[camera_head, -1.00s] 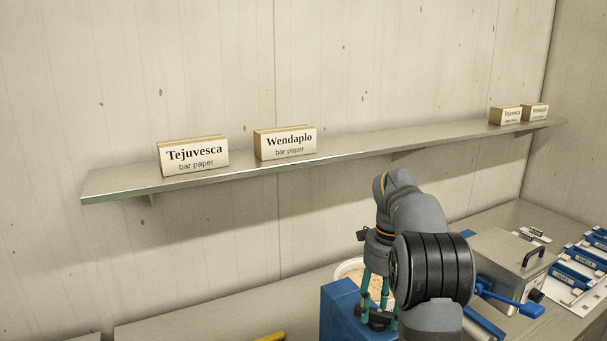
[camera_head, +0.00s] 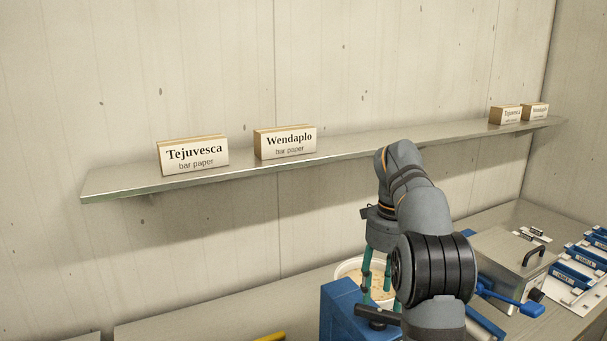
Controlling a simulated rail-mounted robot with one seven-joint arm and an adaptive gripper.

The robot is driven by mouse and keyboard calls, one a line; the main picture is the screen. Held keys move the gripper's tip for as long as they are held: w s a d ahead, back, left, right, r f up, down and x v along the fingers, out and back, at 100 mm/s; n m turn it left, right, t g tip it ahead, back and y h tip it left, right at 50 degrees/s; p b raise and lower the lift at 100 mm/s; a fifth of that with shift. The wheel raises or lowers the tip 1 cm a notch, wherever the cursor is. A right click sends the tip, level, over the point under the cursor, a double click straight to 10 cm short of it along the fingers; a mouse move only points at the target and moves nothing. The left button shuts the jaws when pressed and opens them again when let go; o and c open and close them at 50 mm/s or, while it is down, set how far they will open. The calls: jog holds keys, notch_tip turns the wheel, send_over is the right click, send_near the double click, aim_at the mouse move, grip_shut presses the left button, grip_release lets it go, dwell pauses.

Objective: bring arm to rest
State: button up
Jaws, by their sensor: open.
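My arm rises at the lower right of the head view and bends down at its top. My gripper (camera_head: 376,296) hangs below the wrist with its green fingers pointing down and apart. It is open, and I see nothing between the fingers. It is in front of or over a white round bowl (camera_head: 346,268) with a pale speckled content, partly hidden by my arm. Whether the fingers touch the bowl cannot be told. A dark bar (camera_head: 374,314) shows just below the fingertips.
A blue block-like unit (camera_head: 340,308) stands below the bowl. A metal shelf (camera_head: 350,150) on the wall carries several paper boxes, among them Tejuvesca (camera_head: 194,156) and Wendaplo (camera_head: 286,142). A metal box with a black handle (camera_head: 533,256) and blue trays (camera_head: 572,274) are at right.

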aim_at(382, 313)
notch_tip(382, 313, down, 5)
jog(key=shift+f, duration=0.1)
jog(key=shift+n, duration=0.6)
jog(key=shift+d+n+p, duration=0.1)
jog(key=shift+n+p, duration=0.3)
jog(key=shift+n, duration=0.3)
